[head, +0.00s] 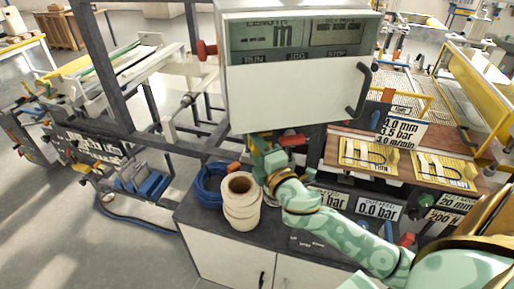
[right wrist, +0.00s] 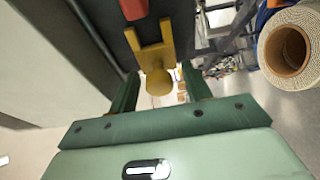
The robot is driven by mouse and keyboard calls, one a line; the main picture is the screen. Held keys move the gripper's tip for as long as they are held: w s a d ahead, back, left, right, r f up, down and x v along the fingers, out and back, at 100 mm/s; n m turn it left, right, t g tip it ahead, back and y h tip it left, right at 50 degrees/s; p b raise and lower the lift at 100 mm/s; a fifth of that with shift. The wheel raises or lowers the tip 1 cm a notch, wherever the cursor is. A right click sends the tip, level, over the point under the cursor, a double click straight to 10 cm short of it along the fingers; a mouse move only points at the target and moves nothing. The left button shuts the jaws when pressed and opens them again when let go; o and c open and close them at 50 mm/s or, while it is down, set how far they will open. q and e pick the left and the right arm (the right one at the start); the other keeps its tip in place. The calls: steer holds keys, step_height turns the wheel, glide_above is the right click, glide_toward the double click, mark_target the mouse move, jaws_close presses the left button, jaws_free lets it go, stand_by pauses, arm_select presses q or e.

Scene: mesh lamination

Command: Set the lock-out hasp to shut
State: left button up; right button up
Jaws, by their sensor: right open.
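A yellow forked part with a rounded knob, which looks like the lock-out hasp (right wrist: 154,58), shows in the right wrist view on a dark upright. My right gripper (right wrist: 160,88) is open, and the knob end of the yellow part appears between its two green fingers. I cannot tell if they touch it. In the head view my right gripper (head: 262,150) is just under the control panel, and the hasp is mostly hidden there. Whether the hasp is open or shut is unclear. My left gripper is not in view.
A red handle (head: 292,140) sticks out close to my right gripper. The control panel (head: 290,95) hangs directly above. A roll of pale mesh tape (head: 241,208) and a blue coil (head: 208,186) stand on the cabinet (head: 215,228) below.

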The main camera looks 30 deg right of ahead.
steer(key=shift+c, duration=0.7)
jaws_close()
steer(key=shift+s+d, duration=0.25)
steer(key=shift+d, duration=0.55)
steer(key=shift+s+d, duration=0.25)
steer(key=shift+d, duration=0.55)
steer(key=shift+c, duration=1.4)
jaws_free()
steer(key=o, duration=0.4)
steer(key=shift+s+d, duration=0.1)
steer(key=shift+d, duration=0.05)
